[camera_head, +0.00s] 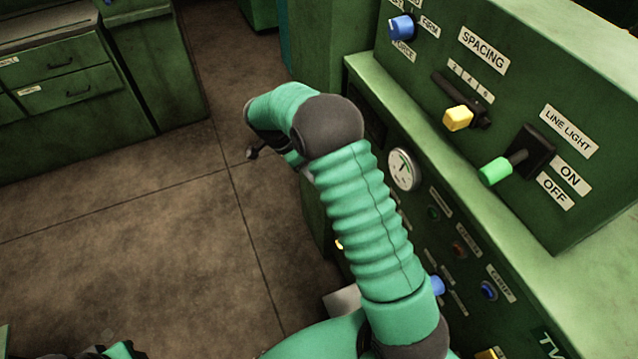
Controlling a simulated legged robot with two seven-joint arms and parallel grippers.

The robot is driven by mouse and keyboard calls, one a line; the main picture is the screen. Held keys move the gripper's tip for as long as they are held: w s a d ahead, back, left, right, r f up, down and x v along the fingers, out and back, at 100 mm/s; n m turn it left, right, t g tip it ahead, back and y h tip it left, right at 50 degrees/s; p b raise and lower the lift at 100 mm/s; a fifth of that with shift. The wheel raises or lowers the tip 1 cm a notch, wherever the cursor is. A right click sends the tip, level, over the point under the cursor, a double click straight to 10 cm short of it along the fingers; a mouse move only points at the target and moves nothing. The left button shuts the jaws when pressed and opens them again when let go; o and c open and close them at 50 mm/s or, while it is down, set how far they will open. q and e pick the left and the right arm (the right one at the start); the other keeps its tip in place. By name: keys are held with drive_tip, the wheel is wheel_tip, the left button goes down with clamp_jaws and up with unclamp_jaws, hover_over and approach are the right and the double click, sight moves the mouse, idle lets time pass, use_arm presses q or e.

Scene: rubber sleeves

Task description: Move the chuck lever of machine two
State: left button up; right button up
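The green machine on the right carries a partly cut-off label (552,345) starting with "TW". A thin dark rod with a round dark knob (252,153) shows just left of my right arm's bend; I cannot tell whether it is the chuck lever. My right arm rises from the bottom in front of the machine and bends left at a dark joint. Its far end is beside the dark knob, but its fingers are hidden behind the arm, so their state and any contact are unclear. My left gripper is not visible.
The upper panel has a blue knob (401,27), a yellow-handled SPACING slider (458,118) and a green-handled LINE LIGHT switch (496,170). A gauge (404,169) and several buttons sit below. Green drawer cabinets (75,90) stand at upper left. The brown floor (120,240) between is clear.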

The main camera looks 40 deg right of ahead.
drive_tip(key=x, duration=0.7)
drive_tip(key=shift+s+d+f, duration=0.1)
drive_tip(key=shift+s+d, duration=0.1)
drive_tip(key=shift+d+f, duration=0.25)
drive_tip(key=shift+f, duration=0.2)
drive_tip(key=shift+s+a+r, duration=0.1)
drive_tip(key=shift+c, duration=1)
drive_tip(key=shift+a, duration=0.1)
clamp_jaws()
drive_tip(key=shift+r, duration=0.1)
